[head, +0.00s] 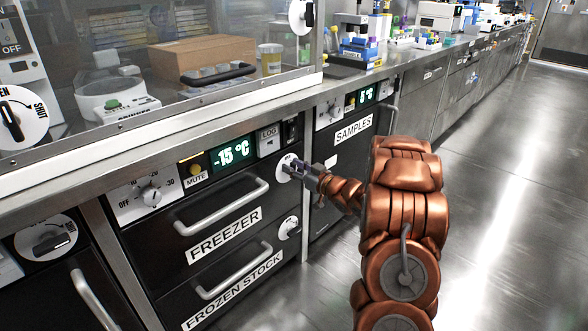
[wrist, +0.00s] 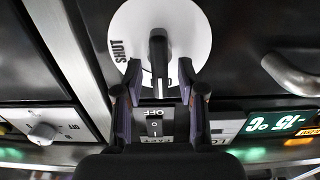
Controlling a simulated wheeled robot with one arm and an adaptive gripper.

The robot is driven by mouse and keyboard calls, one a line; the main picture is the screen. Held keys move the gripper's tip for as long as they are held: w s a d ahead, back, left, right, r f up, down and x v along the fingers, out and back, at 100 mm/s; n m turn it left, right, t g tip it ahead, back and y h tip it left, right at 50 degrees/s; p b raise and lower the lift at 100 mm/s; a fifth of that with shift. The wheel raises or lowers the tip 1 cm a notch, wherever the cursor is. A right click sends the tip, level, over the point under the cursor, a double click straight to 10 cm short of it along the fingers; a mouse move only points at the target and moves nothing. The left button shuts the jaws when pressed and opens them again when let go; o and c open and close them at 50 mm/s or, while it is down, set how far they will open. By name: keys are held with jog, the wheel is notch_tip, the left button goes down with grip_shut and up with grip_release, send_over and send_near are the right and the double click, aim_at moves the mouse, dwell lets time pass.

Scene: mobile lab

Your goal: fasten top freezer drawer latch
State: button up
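The top freezer drawer latch is a white round dial with a dark handle, at the upper right of the FREEZER drawer (head: 228,212) in the head view. My gripper (head: 297,168) is right at it and covers part of the dial. In the wrist view the dial (wrist: 187,22) carries the word SHUT at its left. Its dark handle (wrist: 159,45) points down the picture, not at that word. My gripper's two fingers (wrist: 159,72) are apart, one on each side of the handle's end, with gaps visible.
The FROZEN STOCK drawer (head: 236,283) below has its own latch dial (head: 289,228). The freezer drawer's bar handle (head: 222,208) sticks out left of my gripper. A -15 °C display (head: 231,153) and a LOG switch (head: 269,140) are above. Open floor (head: 500,200) lies to the right.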

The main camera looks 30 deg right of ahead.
grip_shut()
